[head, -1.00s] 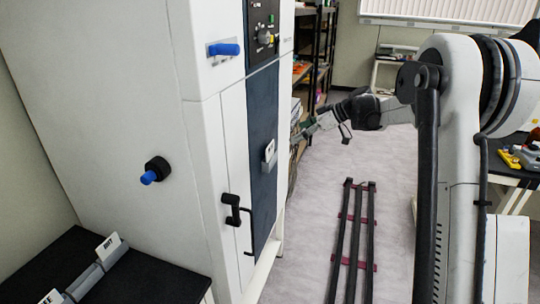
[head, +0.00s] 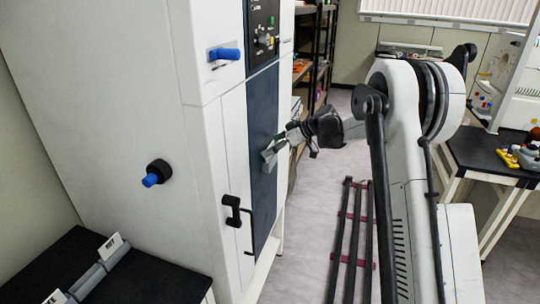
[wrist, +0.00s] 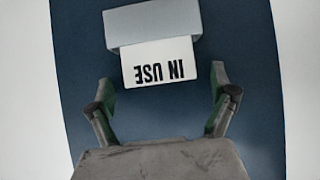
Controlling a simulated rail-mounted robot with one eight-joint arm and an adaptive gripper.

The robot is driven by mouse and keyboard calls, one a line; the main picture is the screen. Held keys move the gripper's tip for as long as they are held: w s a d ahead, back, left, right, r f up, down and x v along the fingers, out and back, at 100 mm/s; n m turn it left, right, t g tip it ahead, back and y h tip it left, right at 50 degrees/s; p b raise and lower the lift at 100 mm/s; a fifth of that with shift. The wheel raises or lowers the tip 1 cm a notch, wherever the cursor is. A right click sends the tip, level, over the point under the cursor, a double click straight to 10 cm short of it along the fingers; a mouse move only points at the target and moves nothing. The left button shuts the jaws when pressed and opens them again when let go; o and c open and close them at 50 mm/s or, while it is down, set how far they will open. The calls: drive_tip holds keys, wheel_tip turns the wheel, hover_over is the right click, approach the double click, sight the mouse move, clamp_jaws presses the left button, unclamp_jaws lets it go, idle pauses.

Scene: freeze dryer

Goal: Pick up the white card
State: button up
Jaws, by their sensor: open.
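The white card (wrist: 160,60) carries the black letters IN USE, upside down in the wrist view. It sticks out of a light grey holder (wrist: 150,20) on the dark blue door panel (wrist: 75,50). My gripper (wrist: 162,80) is open, one finger on each side of the card's near edge, with a gap on both sides. Whether the fingertips are level with the card in depth I cannot tell. In the head view my gripper (head: 268,156) is at the panel and hides most of the card and holder.
The panel is on a tall white cabinet (head: 205,150) with a black door handle (head: 233,210) below and blue-tipped knobs to the left. A black table (head: 150,280) at lower left holds other white cards (head: 111,247) in grey holders. Dark floor rails (head: 350,240) lie to the right.

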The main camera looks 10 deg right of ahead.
drive_tip(key=c, duration=1.2)
drive_tip(key=shift+o, duration=0.2)
drive_tip(key=shift+d+r, duration=0.1)
drive_tip(key=shift+s+d+r+b, duration=0.15)
drive_tip(key=shift+r+b, duration=0.15)
drive_tip(key=shift+r, duration=0.25)
drive_tip(key=r, duration=0.5)
drive_tip(key=shift+s+d+r+b, duration=0.1)
drive_tip(key=shift+d+r+b, duration=0.15)
drive_tip(key=shift+r+b, duration=0.15)
drive_tip(key=s+d+b, duration=0.1)
drive_tip(key=s+d, duration=0.4)
drive_tip(key=d, duration=0.3)
drive_tip(key=s+d+b, duration=0.1)
drive_tip(key=s+d, duration=0.3)
drive_tip(key=d, duration=0.4)
drive_tip(key=shift+s+d, duration=0.15)
drive_tip(key=shift+s, duration=0.25)
